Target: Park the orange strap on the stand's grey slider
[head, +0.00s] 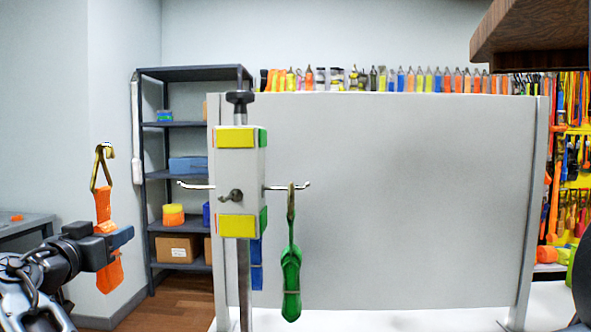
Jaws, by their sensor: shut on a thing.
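The orange strap (103,206) is in my gripper (112,246) at the left of the head view. Its brass-coloured hook points up and its lower end hangs below the jaws. The jaws are shut on the strap's middle. The stand's grey slider (227,180) is a box with yellow bands on an upright post, to the right of the gripper and apart from the strap. Metal pegs stick out from its left and right sides, and a short one from its front. The left peg (195,185) is bare.
A green strap (291,275) hangs on the slider's right peg. A blue strap (256,265) shows partly behind the slider. A large grey panel (420,200) stands behind. A dark shelf (175,225) is at the back left. Open space lies between gripper and slider.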

